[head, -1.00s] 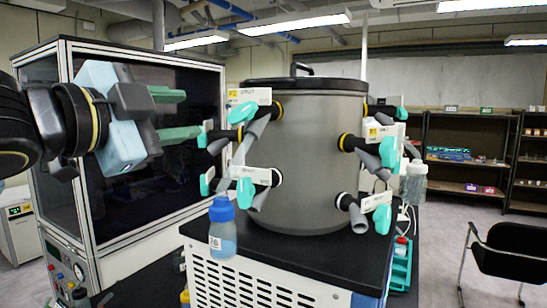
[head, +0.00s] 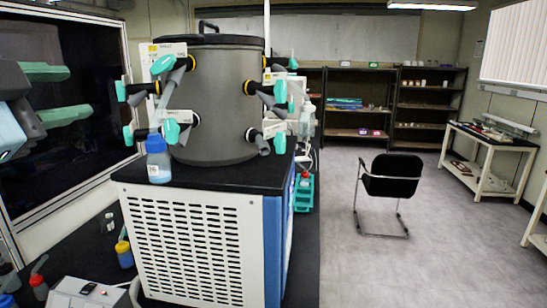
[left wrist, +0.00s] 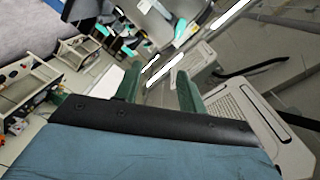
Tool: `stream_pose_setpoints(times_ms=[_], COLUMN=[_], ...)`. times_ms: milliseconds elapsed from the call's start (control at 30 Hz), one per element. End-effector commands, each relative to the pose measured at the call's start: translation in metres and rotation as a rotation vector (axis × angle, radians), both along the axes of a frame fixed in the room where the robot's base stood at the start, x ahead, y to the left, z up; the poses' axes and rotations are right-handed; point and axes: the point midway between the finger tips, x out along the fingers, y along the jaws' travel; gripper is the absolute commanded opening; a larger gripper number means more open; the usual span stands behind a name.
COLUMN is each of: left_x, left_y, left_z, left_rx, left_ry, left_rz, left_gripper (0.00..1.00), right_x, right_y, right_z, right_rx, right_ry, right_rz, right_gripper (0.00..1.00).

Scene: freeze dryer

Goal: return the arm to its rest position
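My left gripper (head: 72,94) is at the left edge of the head view, in front of the dark glass of a cabinet. Its two green fingers are apart with nothing between them. In the left wrist view the same fingers (left wrist: 158,90) stand apart and empty. The freeze dryer (head: 218,100), a grey drum with a black lid and teal-handled valves, stands to the right of the gripper, clear of it. A blue-capped bottle (head: 158,160) stands at the front left of the dryer's top surface. My right gripper is not seen.
The glass-fronted cabinet (head: 85,150) is close behind the left gripper. A black chair (head: 392,178) stands on open floor at the right. Shelves (head: 420,105) line the back, and a white side table (head: 490,150) is at the far right. Small bottles (head: 124,254) stand at lower left.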

Motion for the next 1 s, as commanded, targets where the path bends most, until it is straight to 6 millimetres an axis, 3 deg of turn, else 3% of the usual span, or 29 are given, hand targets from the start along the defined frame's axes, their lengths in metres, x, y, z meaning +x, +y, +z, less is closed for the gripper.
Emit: stream_pose_setpoints(times_ms=[267,367,567,767,1000], left_x=[0.030,0.040,0.048,0.032,-0.022], left_y=[-0.019,-0.028,-0.043,-0.052,-0.054], left_z=[-0.066,-0.104,-0.198,-0.295,-0.410], left_rx=[-0.069,-0.115,-0.240,-0.374,-0.524], left_ry=[0.131,0.201,0.376,0.566,0.809], left_rz=[-0.028,-0.033,-0.006,0.076,0.253], left_gripper=[0.40,0.40,0.40,0.40,0.40], right_x=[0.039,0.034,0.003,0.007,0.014], right_y=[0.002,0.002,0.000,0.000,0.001], right_z=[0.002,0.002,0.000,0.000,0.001], right_rx=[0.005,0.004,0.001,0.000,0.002], right_ry=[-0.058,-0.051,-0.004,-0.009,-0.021], right_rz=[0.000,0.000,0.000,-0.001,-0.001], right_gripper=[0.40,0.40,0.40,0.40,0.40])
